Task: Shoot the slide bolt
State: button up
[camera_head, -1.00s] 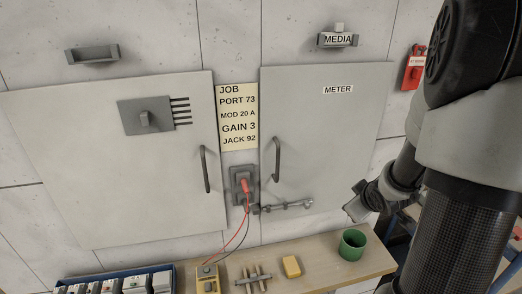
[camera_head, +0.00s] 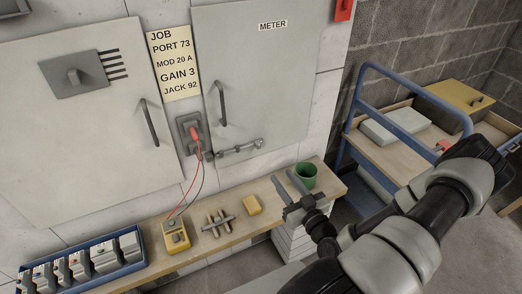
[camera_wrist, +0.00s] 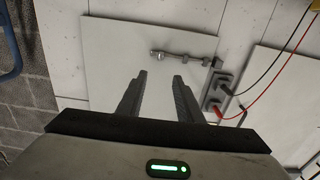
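The slide bolt (camera_head: 236,150) is a grey metal rod in brackets along the lower edge of the grey METER door (camera_head: 262,80). A small block (camera_head: 208,156) sits by its left end on the wall strip. I cannot tell whether the rod's end is inside that block. My gripper (camera_head: 284,178) is open and empty, in front of and below the bolt, apart from it. In the wrist view the fingers (camera_wrist: 160,76) point toward the door, and the bolt (camera_wrist: 183,56) shows beyond and to the right of their tips.
A jack plate (camera_head: 190,133) with red and black leads hangs left of the bolt. A blue-framed cart (camera_head: 372,75) stands right.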

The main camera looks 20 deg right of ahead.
aim_at(259, 146)
jog(key=w, duration=1.5)
jog(key=shift+w+a+b, duration=0.3)
jog(key=shift+w+b, duration=0.05)
jog(key=shift+w, duration=0.05)
grip_shut()
